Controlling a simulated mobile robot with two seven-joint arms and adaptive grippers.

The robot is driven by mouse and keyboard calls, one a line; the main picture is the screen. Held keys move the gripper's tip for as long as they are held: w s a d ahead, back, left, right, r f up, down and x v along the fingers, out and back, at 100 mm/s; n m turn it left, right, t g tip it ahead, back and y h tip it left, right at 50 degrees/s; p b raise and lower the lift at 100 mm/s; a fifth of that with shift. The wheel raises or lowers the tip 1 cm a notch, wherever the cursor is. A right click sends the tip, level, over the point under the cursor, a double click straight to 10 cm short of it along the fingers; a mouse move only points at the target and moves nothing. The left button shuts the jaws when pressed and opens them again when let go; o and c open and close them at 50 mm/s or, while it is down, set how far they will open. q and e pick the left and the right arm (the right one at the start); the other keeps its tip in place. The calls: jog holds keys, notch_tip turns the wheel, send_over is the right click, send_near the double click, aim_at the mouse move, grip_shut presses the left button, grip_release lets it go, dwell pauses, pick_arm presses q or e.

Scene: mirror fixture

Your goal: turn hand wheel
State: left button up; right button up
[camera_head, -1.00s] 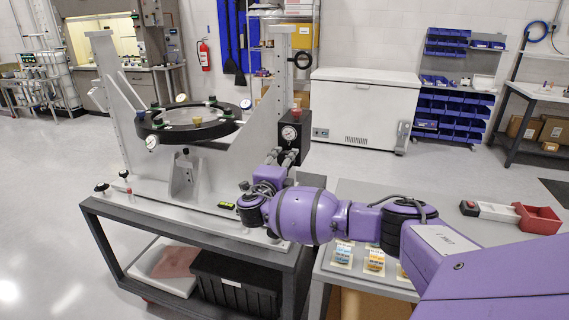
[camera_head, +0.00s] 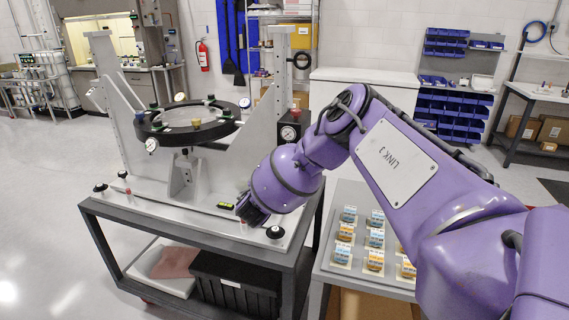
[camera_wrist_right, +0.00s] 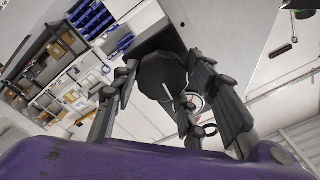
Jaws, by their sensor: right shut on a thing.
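A dark, many-sided hand wheel (camera_wrist_right: 158,72) with a white line on its face shows in the right wrist view. My right gripper (camera_wrist_right: 164,66) is shut on it, with fingers on both sides of its rim. The arm's wrist is in front of the right end of the mirror fixture (camera_head: 185,215), just below a black box with a round gauge (camera_head: 288,133). My left gripper is in neither view.
The fixture carries a black ring (camera_head: 165,133) with small gauges and knobs, on a grey cart (camera_head: 150,222). A side table (camera_head: 335,262) with several small labelled parts stands right of it, under my right arm. Two upright plates flank the ring.

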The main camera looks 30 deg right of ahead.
jog(key=shift+f+n, duration=0.2)
jog(key=shift+n, duration=0.4)
jog(key=shift+s+f, duration=0.15)
jog(key=shift+f, duration=0.05)
jog(key=o, duration=1.1)
jog(key=shift+r, duration=0.15)
jog(key=v, duration=1.2)
